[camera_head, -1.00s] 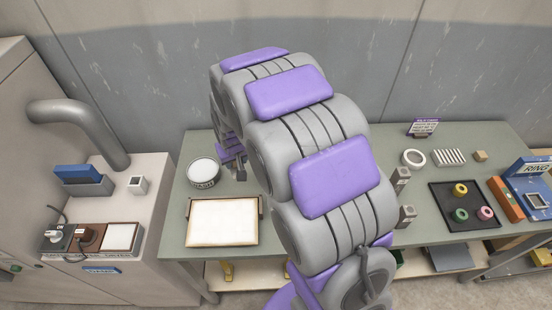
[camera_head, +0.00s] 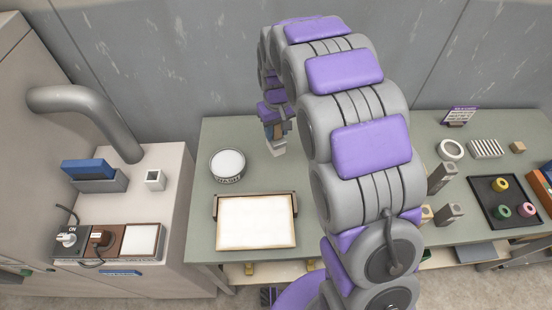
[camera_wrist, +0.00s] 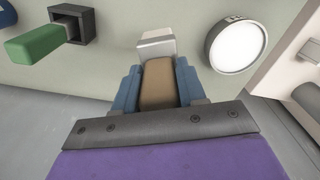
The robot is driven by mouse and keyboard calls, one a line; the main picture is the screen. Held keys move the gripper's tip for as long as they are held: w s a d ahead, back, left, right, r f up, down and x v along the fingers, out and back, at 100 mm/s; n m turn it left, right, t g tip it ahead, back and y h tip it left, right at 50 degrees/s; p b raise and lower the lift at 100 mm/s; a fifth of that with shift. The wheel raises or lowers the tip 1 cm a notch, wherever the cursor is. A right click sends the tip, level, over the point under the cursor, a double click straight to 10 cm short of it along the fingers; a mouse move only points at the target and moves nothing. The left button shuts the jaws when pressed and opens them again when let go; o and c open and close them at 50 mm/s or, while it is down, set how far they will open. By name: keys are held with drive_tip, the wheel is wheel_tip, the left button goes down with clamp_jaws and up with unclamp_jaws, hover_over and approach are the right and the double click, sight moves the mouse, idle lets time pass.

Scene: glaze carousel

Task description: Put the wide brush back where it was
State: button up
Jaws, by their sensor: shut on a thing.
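My gripper (camera_head: 274,122) is over the back part of the green-grey table, to the right of the round wash bowl (camera_head: 227,165). In the wrist view my gripper (camera_wrist: 158,88) has its blue fingers shut on the tan handle of the wide brush (camera_wrist: 157,80). A pale, blocky piece (camera_wrist: 157,45) shows at the far end of the handle; it also shows below the fingers in the head view (camera_head: 279,148). I cannot tell whether it touches the table. A green handle (camera_wrist: 36,44) stands in a dark square holder (camera_wrist: 73,23), apart from the brush, at the wrist view's upper left.
A framed white board (camera_head: 256,222) lies at the table's front. Grey square posts (camera_head: 449,214) stand right of my arm, near a dark tray (camera_head: 508,217) with coloured rings. A switch cabinet (camera_head: 150,205) stands at left. My arm hides the table's middle.

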sight(278, 142)
drive_tip(key=f, duration=0.3)
drive_tip(key=f+b, duration=0.1)
drive_tip(key=f, duration=0.1)
drive_tip(key=shift+d+f, duration=0.25)
drive_tip(key=shift+f, duration=0.05)
drive_tip(key=shift+a+f+b, duration=0.2)
drive_tip(key=shift+f+b, duration=0.35)
drive_tip(key=shift+f, duration=1.3)
drive_tip(key=o, duration=1.1)
drive_tip(key=shift+d, duration=0.1)
drive_tip(key=shift+o, duration=0.2)
